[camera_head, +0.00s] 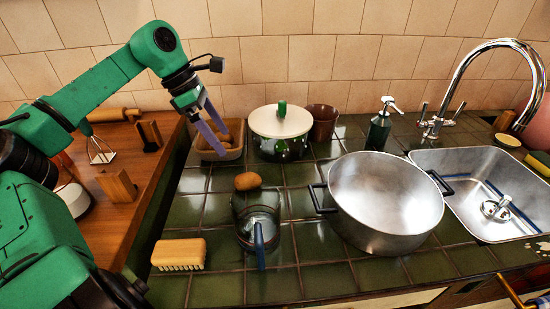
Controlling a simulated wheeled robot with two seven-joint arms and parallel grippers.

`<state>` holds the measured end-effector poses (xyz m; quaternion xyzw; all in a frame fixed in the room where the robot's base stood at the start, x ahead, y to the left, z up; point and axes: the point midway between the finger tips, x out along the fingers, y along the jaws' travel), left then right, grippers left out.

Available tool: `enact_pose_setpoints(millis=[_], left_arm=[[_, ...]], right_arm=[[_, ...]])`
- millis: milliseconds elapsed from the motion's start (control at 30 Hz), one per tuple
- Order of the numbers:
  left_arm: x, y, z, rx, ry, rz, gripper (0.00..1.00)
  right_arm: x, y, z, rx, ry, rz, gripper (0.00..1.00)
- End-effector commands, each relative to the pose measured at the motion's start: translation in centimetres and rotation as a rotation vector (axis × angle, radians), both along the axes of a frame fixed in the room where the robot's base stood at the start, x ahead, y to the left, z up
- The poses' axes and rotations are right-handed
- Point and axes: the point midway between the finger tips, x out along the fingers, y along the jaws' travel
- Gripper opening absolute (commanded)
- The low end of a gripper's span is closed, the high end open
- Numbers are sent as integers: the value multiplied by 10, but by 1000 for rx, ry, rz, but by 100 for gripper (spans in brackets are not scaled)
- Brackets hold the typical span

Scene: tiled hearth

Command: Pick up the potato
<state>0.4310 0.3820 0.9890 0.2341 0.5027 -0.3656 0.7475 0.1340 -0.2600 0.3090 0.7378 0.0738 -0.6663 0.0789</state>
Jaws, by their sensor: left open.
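A brown potato (248,181) shows at the far rim of a clear glass jug (243,215) with a blue handle. I cannot tell whether it rests on the rim or lies on the tiles behind it. A tan tray (235,154) with brown rounded things in it, perhaps more potatoes, stands farther back. My left gripper (225,144) points down over this tray, its two purple fingers apart with nothing seen between them. It is up and left of the potato at the jug. The fingers hide part of the tray's contents. My right gripper is not in view.
A lidded pot (280,133) stands right of the tray, with a brown cup (322,122) beside it. A large metal pot (386,202) stands before the sink (482,165). A brush (178,254) lies front left. Green tiles left of the jug are clear.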

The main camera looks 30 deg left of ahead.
Motion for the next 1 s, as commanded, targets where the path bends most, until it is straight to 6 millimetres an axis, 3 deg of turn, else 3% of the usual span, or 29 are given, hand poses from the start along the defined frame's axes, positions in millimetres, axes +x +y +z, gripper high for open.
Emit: enact_pose_setpoints(millis=[167,400,800,1000], left_arm=[[1,-6,-15,15,7,-14,95],[14,-24,-71,15,11,-12,95],[25,-39,-132,16,9,-11,95],[27,-41,-135,14,3,-10,95]], right_arm=[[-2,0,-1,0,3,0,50],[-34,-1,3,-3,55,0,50],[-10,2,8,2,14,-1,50],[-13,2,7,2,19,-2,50]])
